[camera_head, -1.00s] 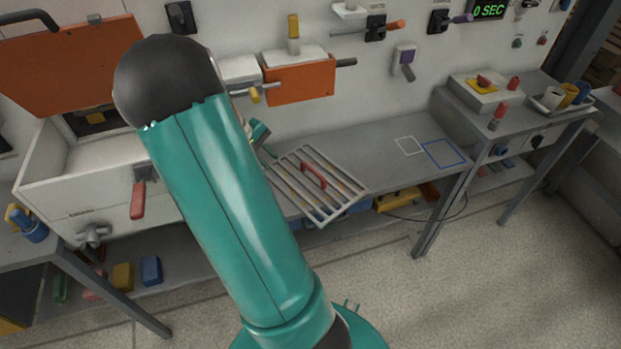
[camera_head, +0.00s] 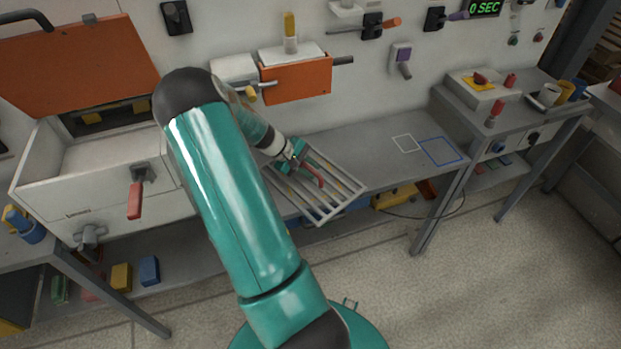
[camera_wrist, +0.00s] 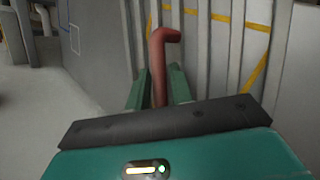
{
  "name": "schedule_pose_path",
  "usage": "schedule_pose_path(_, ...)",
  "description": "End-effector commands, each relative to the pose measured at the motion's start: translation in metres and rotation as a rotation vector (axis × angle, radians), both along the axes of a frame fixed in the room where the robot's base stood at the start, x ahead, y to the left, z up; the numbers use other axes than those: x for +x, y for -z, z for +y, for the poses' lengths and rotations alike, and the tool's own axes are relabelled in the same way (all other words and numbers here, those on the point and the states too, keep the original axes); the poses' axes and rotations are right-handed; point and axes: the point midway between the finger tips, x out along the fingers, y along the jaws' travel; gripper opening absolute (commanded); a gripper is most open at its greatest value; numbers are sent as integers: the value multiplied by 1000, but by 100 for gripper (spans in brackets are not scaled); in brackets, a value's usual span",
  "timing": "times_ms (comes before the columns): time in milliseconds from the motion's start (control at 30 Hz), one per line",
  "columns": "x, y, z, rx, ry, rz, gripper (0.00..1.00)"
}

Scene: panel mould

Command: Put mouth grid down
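The mouth grid (camera_head: 335,206) is a flat grey rack of parallel bars on the bench, its near corner reaching past the bench's front edge. Its red handle (camera_head: 312,176) stands up in the middle. My gripper (camera_head: 298,164) is at the handle, reaching in from the upper left. In the wrist view the red handle (camera_wrist: 160,62) rises between my two green fingers (camera_wrist: 160,88), one close on each side. Any gap between fingers and handle is too small to judge. The grid's bars (camera_wrist: 200,50) lie beyond them.
The grey bench (camera_head: 372,140) is clear to the right of the grid, with white (camera_head: 405,143) and blue (camera_head: 441,151) outlined squares. Yellow lines (camera_wrist: 255,75) show between the bars. An opened orange door (camera_head: 80,70) and orange box (camera_head: 297,83) are at the back.

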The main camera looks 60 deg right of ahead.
Motion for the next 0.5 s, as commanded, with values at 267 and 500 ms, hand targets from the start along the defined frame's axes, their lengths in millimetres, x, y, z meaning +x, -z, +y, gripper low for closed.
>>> schedule_pose_path(267,-2,3,-1,0,0,0,18)
schedule_pose_path(500,-2,2,-2,-1,0,0,0)
